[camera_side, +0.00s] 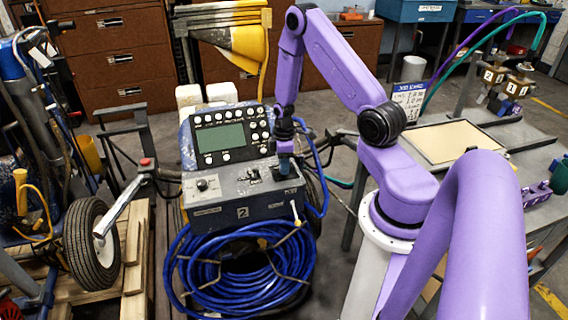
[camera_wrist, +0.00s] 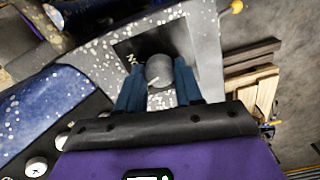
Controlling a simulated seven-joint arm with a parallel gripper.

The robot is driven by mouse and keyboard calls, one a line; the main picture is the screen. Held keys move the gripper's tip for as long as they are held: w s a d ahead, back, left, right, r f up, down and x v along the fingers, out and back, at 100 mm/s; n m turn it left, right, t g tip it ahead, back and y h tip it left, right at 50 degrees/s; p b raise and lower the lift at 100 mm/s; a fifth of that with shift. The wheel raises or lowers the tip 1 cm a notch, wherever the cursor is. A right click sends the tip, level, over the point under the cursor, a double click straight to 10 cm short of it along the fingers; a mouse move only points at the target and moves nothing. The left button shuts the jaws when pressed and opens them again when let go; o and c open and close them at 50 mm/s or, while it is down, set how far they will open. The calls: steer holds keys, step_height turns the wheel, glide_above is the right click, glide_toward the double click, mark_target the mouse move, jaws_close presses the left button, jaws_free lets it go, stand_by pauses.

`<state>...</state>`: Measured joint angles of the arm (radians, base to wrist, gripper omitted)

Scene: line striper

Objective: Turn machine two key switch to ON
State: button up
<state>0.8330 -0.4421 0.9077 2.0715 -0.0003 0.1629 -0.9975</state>
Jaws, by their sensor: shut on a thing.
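Machine two is a striper with a grey lower panel (camera_side: 225,195) marked 2, below a dark console with a screen. My gripper (camera_side: 284,168) points down at the right part of this panel in the side view, and hides the key switch there. In the wrist view the key switch (camera_wrist: 160,71) is a round grey knob with a small pale mark, on a dark square plate (camera_wrist: 130,48) with partly hidden white lettering. My gripper (camera_wrist: 159,66) has its two blue fingers on either side of the knob, shut on it. I cannot tell which position the switch points to.
A black toggle (camera_side: 253,174) and a dark knob (camera_side: 202,184) are on the same panel, left of my gripper. A blue hose coil (camera_side: 240,275) hangs below. A grey table (camera_side: 480,195) with a framed board stands at the right.

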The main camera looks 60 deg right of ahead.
steer(key=m, duration=0.5)
steer(key=shift+m, duration=2.5)
steer(key=o, duration=1)
steer(key=shift+o, duration=0.2)
steer(key=shift+r, duration=0.15)
step_height(320, 180, up, 17)
steer(key=shift+r, duration=0.1)
